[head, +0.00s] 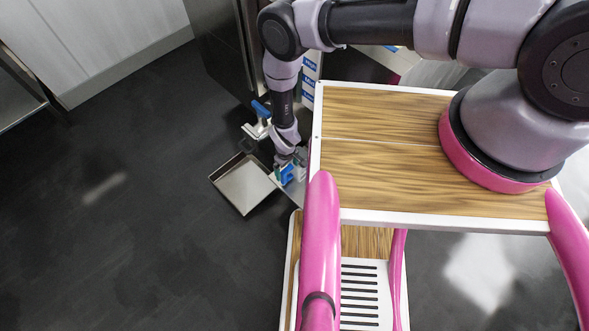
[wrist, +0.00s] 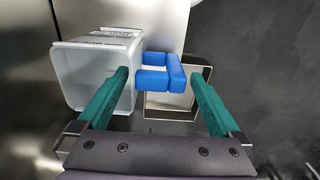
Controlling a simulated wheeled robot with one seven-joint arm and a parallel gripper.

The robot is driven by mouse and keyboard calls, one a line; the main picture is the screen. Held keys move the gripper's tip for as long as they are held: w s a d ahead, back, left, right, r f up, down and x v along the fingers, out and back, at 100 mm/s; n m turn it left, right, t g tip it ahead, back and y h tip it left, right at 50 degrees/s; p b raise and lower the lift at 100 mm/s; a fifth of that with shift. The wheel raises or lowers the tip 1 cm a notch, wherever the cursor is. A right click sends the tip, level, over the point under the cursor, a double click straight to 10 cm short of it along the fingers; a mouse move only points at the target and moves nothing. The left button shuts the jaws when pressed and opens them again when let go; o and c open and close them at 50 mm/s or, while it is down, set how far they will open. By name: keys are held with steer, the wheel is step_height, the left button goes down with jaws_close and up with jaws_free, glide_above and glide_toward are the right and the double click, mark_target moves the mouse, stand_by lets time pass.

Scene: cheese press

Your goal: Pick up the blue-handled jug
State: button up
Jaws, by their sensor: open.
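The jug (wrist: 98,75) is a pale translucent, square-sided container at the left of the wrist view, its open mouth facing the camera. Its blue handle (wrist: 160,80) sticks out to the right. My gripper (wrist: 160,76) is open, with green fingers. The left finger overlaps the jug's mouth in the picture and the right finger is beyond the handle's outer side, so the handle shows between the fingertips. I cannot tell whether either finger touches. In the head view my gripper (head: 294,172) is low by the blue handle (head: 286,174), and the jug's body is mostly hidden.
A shallow metal tray (head: 231,174) lies to the left of my gripper; its rim shows in the wrist view (wrist: 208,74). Another blue-topped item (head: 261,108) stands behind. A steel cabinet (head: 222,50) is at the back. Dark floor (head: 110,200) is clear at left.

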step_height(320, 180, down, 2)
steer(key=shift+f, duration=0.1)
jaws_close()
